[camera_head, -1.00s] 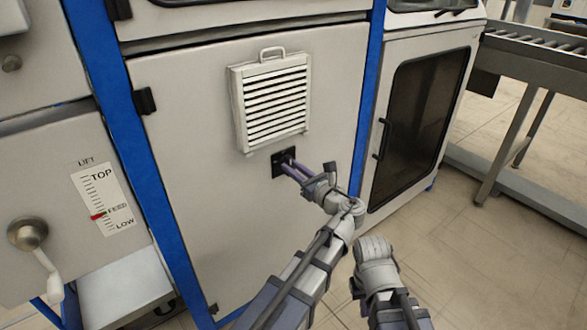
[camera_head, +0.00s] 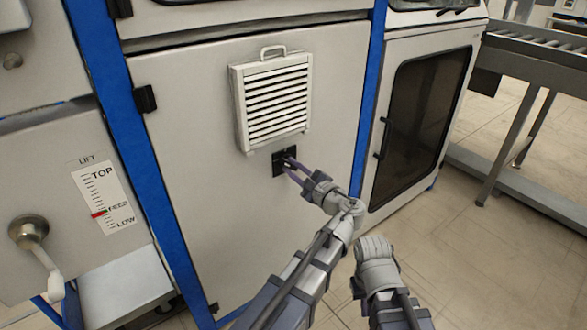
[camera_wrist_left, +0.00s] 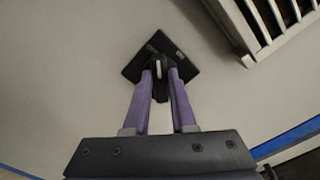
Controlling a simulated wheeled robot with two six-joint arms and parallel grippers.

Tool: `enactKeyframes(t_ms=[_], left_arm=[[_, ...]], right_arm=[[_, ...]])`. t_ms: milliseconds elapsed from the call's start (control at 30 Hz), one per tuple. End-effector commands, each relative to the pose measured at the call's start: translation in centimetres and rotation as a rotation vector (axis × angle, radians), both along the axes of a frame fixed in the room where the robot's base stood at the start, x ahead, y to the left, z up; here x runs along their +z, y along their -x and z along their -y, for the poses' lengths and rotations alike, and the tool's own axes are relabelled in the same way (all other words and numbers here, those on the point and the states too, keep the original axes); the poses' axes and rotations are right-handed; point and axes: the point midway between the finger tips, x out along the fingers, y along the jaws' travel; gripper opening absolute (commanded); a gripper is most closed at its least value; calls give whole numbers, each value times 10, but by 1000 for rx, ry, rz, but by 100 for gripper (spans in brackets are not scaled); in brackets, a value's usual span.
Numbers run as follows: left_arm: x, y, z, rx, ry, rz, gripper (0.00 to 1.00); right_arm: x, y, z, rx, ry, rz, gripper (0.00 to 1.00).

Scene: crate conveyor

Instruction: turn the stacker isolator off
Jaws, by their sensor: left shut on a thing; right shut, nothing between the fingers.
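The stacker isolator is a small black plate (camera_head: 279,168) on the grey cabinet door, below the louvred vent. In the left wrist view the plate (camera_wrist_left: 184,60) appears tilted, and a dark handle with a pale end (camera_wrist_left: 158,64) stands out from it. My left gripper (camera_head: 291,163) reaches the plate from the lower right. Its two purple fingers (camera_wrist_left: 160,78) are closed on either side of the handle. The handle's exact angle is hard to tell in the head view. Of my right arm only a wrist part shows at lower centre; its fingers are out of sight.
The louvred vent (camera_head: 273,100) sticks out just above the isolator. Blue posts (camera_head: 140,170) border the door. A lift crank (camera_head: 36,245) and scale (camera_head: 103,198) are at left. A dark-windowed door (camera_head: 415,120) and a roller conveyor (camera_head: 540,60) stand at right.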

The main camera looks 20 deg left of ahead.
Motion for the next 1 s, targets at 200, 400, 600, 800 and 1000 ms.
enactKeyframes(t_ms=[200,400,600,800,1000], left_arm=[[-2,1,-1,1,126,160,0],[-3,1,-1,1,235,300,0],[-4,2,-1,2,324,414,0],[-4,2,-1,2,388,495,0],[-5,2,-1,2,424,542,0]], right_arm=[[-2,0,0,0,0,0,0],[-3,0,0,1,0,0,0],[-3,0,0,1,0,0,0],[-4,0,0,1,-1,0,0],[-4,0,0,1,-1,0,0]])
